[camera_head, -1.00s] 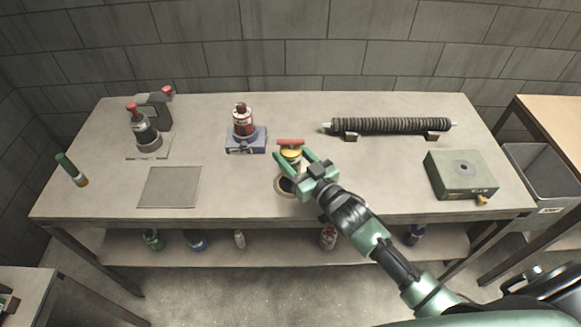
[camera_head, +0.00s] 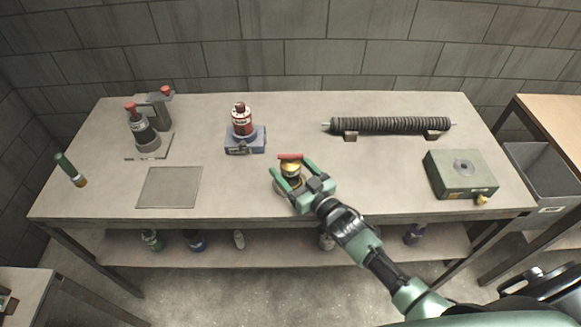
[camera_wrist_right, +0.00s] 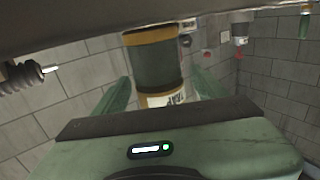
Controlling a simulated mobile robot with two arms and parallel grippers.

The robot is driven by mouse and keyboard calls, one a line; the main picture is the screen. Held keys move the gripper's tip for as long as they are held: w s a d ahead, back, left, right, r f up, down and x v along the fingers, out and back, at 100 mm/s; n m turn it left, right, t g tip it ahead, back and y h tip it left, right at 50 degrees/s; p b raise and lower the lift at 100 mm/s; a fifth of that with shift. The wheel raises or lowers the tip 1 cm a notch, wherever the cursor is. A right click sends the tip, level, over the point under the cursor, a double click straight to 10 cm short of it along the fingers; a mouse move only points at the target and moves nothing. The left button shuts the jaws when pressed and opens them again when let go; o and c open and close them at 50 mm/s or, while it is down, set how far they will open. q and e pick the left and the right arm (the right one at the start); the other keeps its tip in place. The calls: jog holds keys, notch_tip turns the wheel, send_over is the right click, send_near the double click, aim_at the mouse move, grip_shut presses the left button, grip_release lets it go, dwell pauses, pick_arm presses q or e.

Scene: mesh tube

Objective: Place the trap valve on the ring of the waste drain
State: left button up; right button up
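The trap valve (camera_head: 290,171) has a yellow top and a red handle. It stands upright at the front middle of the table, at the ring of the waste drain (camera_head: 279,188). The ring is mostly hidden by the valve and gripper; I cannot tell exactly how the base is seated. My right gripper (camera_head: 290,168) has its green fingers on either side of the valve. They look open, with a gap beside the valve. In the right wrist view the dark valve body with yellow bands (camera_wrist_right: 157,66) shows between the fingers, near the table surface. My left gripper is not in view.
A red bottle on a blue stand (camera_head: 245,145) is behind left. A dark ribbed tube (camera_head: 390,125) lies on supports at back right. A green box (camera_head: 460,173) is at right. A flat grey plate (camera_head: 168,187) and a bottle device (camera_head: 146,135) are at left.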

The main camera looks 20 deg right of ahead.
jog(key=shift+r, duration=0.3)
jog(key=b+v, duration=0.1)
jog(key=v, duration=0.9)
jog(key=shift+s+f, duration=0.15)
jog(key=shift+s, duration=0.2)
jog(key=shift+s+d, duration=0.25)
jog(key=shift+s, duration=0.4)
